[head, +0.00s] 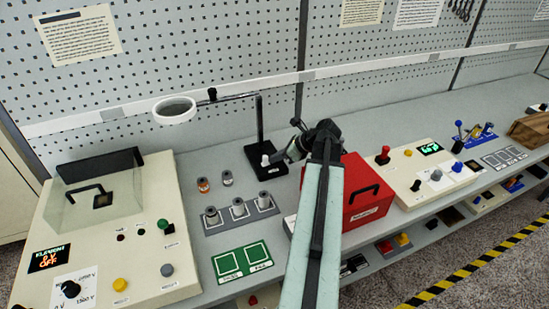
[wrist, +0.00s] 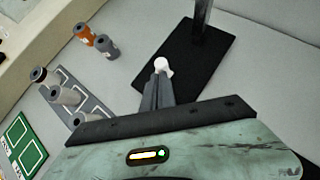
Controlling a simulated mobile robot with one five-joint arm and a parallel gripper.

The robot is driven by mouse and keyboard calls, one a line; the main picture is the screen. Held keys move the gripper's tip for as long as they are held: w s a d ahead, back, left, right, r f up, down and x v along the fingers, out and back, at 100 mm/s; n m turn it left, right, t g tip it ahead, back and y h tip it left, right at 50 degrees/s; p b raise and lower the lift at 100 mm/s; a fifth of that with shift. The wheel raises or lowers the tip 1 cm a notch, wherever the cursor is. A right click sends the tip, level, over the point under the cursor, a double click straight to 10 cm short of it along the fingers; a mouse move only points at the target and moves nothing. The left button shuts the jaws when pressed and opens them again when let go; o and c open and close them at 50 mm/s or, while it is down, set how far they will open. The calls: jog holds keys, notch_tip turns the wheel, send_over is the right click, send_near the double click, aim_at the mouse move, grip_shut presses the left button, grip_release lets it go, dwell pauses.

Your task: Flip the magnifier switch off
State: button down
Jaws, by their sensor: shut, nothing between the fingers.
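The magnifier stands on the bench, with a white ring lens (head: 175,110) on a jointed arm and a black base (head: 266,172). Its switch is a white knob (head: 265,160) on that base. In the wrist view the white switch (wrist: 161,64) shows just past my fingertips, over the black base (wrist: 185,75). My gripper (head: 288,156) is shut and empty at the right side of the base. In the wrist view my gripper (wrist: 157,80) points at the switch; I cannot tell whether it touches it.
A red box (head: 362,195) stands right of the base, close to my arm. Left are a grey holder (head: 240,221) with several spindles, two loose spindles and a green mat (head: 243,262). A cream console (head: 100,235) with a clear cover fills the left end.

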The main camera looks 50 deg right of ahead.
jog(key=shift+s+d, duration=0.25)
jog(key=shift+s, duration=0.7)
jog(key=p+v, duration=0.7)
jog(key=v, duration=0.4)
jog(key=shift+s+f, duration=0.25)
jog(key=shift+f, duration=0.1)
jog(key=shift+d, duration=0.1)
